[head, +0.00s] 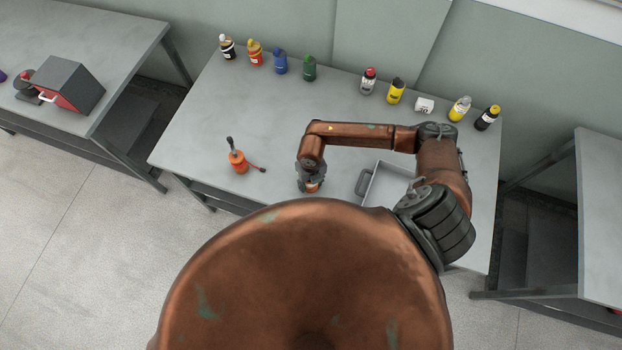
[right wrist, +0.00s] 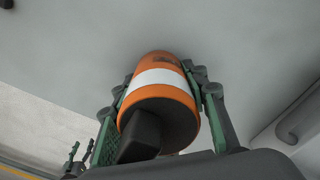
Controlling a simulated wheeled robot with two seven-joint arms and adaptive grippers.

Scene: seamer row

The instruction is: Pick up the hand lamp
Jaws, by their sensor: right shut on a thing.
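The hand lamp, as I take it, is an orange cylinder with a white band and a dark end; it fills the middle of the right wrist view (right wrist: 160,82). My right gripper (head: 311,184) reaches down over the front middle of the table. Its green-padded fingers (right wrist: 166,90) are shut on the lamp from both sides. In the head view the gripper hides most of the lamp, with only a little orange and white showing. I cannot tell whether the lamp touches the table.
A grey tray (head: 392,185) with a dark handle (head: 362,183) lies to the right. The table's middle (head: 270,110) is clear.

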